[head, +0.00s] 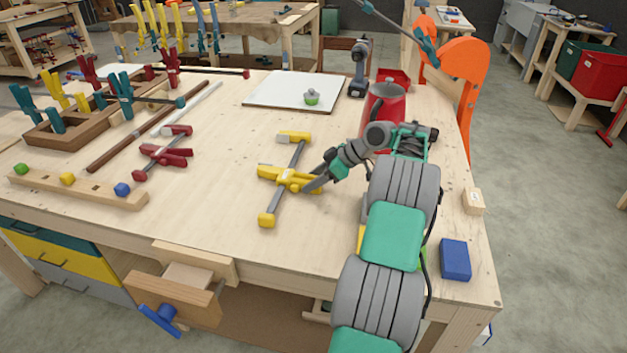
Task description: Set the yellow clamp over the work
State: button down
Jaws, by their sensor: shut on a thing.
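The yellow clamp (270,220) has a grey bar with yellow jaws at both ends and a yellow sliding part in the middle. It is over the middle of the wooden bench, tilted toward the front left. My gripper (308,185) is shut on the middle part of this clamp, coming from the right. I cannot tell whether the clamp touches the bench top. An orange curved form (466,58) stands at the bench's right edge, with a teal-ended bar clamp (428,48) across its upper part. My arm hides some of the bench to the right of the clamp.
A red jug (384,103) stands behind my wrist, with a drill (360,70) and a white board (285,90) beyond. A red clamp (165,152) lies to the left. A blue block (455,260) sits at the front right.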

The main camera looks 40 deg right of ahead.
jog(key=shift+r, duration=0.15)
notch_tip(320, 180, up, 5)
jog(key=p, duration=0.5)
